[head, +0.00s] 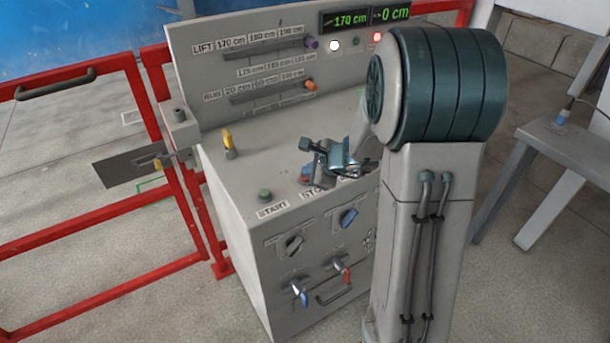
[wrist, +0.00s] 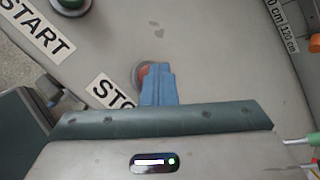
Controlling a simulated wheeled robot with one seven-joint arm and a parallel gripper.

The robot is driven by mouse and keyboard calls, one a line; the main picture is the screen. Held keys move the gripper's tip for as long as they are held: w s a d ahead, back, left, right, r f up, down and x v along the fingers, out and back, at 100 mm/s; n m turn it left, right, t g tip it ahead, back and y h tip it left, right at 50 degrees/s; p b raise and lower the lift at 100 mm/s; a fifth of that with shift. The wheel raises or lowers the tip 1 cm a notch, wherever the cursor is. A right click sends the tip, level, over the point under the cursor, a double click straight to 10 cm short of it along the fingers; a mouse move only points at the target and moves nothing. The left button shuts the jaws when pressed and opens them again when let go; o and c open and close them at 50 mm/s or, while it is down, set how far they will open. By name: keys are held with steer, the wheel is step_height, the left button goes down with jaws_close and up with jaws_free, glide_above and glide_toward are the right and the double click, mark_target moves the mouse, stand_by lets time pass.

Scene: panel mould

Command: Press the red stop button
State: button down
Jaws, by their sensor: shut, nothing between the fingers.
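The red stop button (wrist: 143,71) sits on the panel top above the STOP label (wrist: 112,92), in a round grey collar. Only its left edge shows in the wrist view; the blue fingers hide the rest. My gripper (wrist: 158,70) is shut and empty, its fingertips over the button. In the head view my gripper (head: 308,172) is low over the panel top, and a small patch of the red button (head: 304,181) shows by the fingertips. Whether the fingertips touch the button, or whether it is pressed down, I cannot tell.
The green start button (head: 265,195) stands to the left. A yellow lever (head: 228,142) is farther back. The upright back panel (head: 240,60) carries sliders, lamps and displays reading 170 cm and 0 cm. Knobs and switches line the front face. Red railings (head: 100,285) run at left.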

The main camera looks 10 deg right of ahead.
steer(key=shift+r, duration=0.15)
steer(key=shift+r+p, duration=0.55)
steer(key=shift+r, duration=0.2)
step_height(320, 180, up, 5)
steer(key=p, duration=0.4)
stand_by(0.5)
